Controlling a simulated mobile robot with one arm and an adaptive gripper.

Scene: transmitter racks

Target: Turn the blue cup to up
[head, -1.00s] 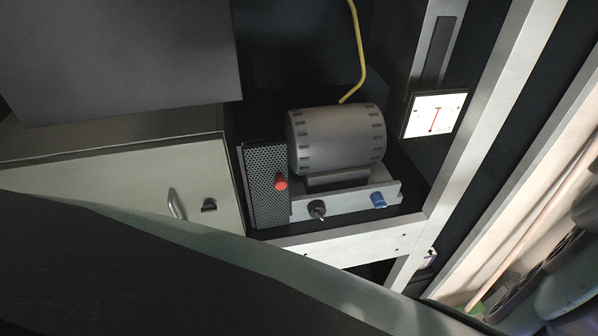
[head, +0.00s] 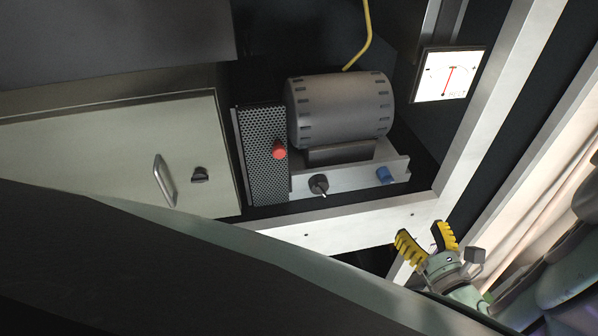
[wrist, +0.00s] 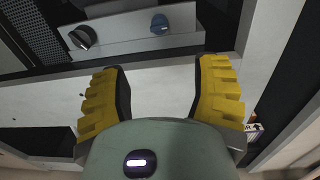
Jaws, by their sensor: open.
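The blue cup (head: 385,175) is a small blue knob-like piece on the front of a grey metal bracket, at its right end in the head view. It also shows in the wrist view (wrist: 159,24), above and between my fingers. My gripper (head: 426,241) has yellow ribbed fingers spread apart and empty, below and to the right of the blue cup in the head view. In the wrist view my gripper (wrist: 161,88) is apart from the blue cup, with a white frame bar between them in the picture.
A black knob (head: 318,185) and a red button (head: 279,150) sit left of the blue cup. A grey motor-like cylinder (head: 340,110) stands above the bracket. A white frame bar (head: 350,226) crosses in front, and an upright post (head: 490,95) stands at right beside a gauge (head: 449,75).

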